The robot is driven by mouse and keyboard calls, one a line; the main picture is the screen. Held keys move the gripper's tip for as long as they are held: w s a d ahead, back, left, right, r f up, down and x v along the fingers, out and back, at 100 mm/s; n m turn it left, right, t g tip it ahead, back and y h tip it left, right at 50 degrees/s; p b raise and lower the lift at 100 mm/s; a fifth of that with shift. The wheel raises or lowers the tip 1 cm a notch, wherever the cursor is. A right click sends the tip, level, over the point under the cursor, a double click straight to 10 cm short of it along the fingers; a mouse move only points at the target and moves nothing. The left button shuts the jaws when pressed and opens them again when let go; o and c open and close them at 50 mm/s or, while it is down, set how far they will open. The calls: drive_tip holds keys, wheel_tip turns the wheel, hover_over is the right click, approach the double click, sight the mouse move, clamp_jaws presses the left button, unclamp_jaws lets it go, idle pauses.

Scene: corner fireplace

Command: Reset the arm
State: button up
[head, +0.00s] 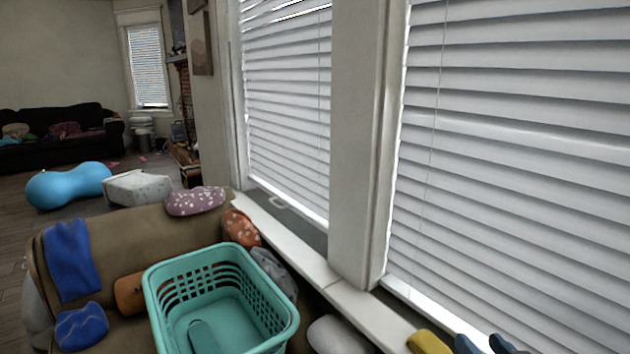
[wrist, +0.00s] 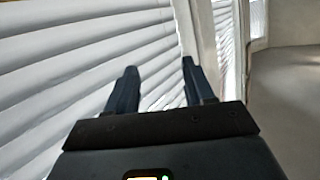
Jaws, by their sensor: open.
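My gripper (wrist: 158,66) shows in the wrist view with its two dark fingers apart and nothing between them. It points toward white window blinds (wrist: 70,70), with a white window frame (wrist: 196,40) beyond the right finger. In the head view, dark blue shapes are cut off at the bottom right edge; I cannot tell whether they are my gripper or loose things.
In the head view, a teal basket (head: 222,262) with something inside sits on a brown sofa (head: 150,235) with cloths and cushions. Blinds (head: 520,150) and a white sill (head: 300,245) line the right. A blue peanut ball (head: 70,186) lies on the floor farther back.

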drive_tip(key=s+f, duration=0.5)
drive_tip(key=s, duration=0.6)
drive_tip(key=a+v, duration=0.3)
drive_tip(key=v, duration=1.1)
drive_tip(key=a+v, duration=0.3)
drive_tip(key=v, duration=1.1)
drive_tip(key=shift+s+n+g+h, duration=0.3)
drive_tip(key=shift+s+n, duration=0.1)
drive_tip(key=shift+s, duration=0.1)
drive_tip(key=shift+a+f, duration=0.1)
drive_tip(key=shift+f, duration=0.05)
